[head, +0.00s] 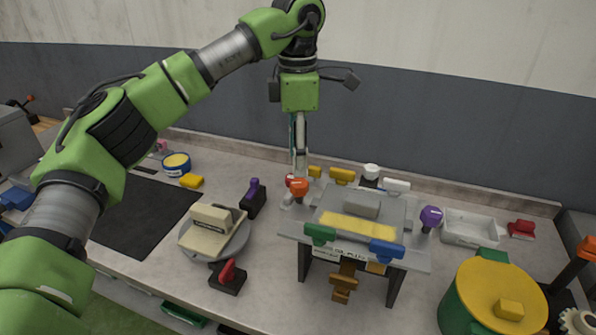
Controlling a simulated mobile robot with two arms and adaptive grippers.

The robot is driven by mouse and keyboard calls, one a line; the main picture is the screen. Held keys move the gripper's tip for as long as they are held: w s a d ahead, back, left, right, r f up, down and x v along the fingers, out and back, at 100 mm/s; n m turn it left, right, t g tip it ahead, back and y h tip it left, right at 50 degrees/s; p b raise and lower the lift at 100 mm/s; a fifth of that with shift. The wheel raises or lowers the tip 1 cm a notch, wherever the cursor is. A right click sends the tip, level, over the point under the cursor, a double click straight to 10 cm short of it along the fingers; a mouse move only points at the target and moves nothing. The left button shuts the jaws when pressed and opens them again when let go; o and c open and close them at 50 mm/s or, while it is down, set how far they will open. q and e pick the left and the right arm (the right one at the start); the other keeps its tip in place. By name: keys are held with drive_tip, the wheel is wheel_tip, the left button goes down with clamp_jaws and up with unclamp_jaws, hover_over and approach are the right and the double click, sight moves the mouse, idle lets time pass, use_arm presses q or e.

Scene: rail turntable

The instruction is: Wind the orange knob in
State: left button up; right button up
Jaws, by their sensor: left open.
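The orange knob (298,187) sits at the left end of a grey raised fixture (410,255) on the worktop, with a red knob (290,179) close behind it. My left gripper (299,172) comes straight down from above and is open, its fingers seen nearly edge-on just above and behind the orange knob. I cannot tell whether a finger touches the knob. The orange knob's shaft is mostly hidden. My right gripper is out of view.
Green (320,234), blue (387,250) and purple (431,216) handles surround the fixture. A round turntable (214,238) and a purple-handled block (254,197) stand left. A green pot with yellow lid (500,294) stands front right, a white tray (469,229) behind it. A black mat (140,215) lies left.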

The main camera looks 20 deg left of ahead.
sight(298, 183)
use_arm(q)
wheel_tip(298, 183, up, 6)
drive_tip(key=shift+r, duration=0.1)
idle(0.4)
